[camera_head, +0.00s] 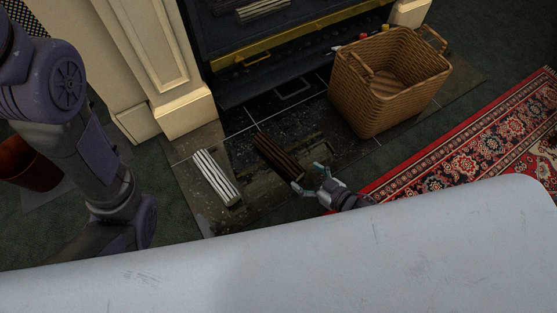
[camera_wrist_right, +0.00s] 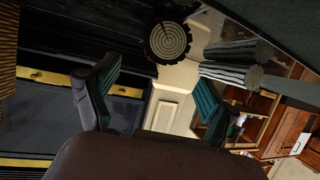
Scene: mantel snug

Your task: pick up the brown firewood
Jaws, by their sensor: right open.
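The brown firewood (camera_head: 277,156) is a dark, ridged log lying on the dark hearth tiles in the head view. Its round, ringed cut end (camera_wrist_right: 168,42) faces the camera at the top of the right wrist view. My right gripper (camera_head: 307,176) is open at the log's near end, its fingers pointing toward it. In the wrist view its two teal-padded fingers (camera_wrist_right: 156,72) are spread and empty, with the log end showing beyond them. I cannot tell whether they touch it. My left arm is at the left, but its gripper is out of view.
A pale grey log (camera_head: 215,177) lies left of the brown one and also shows in the wrist view (camera_wrist_right: 228,73). A wicker basket (camera_head: 375,105) stands to the right, beside a red patterned rug (camera_head: 465,140). The fireplace (camera_head: 290,50) is behind. A reddish-brown bucket (camera_head: 28,165) stands far left.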

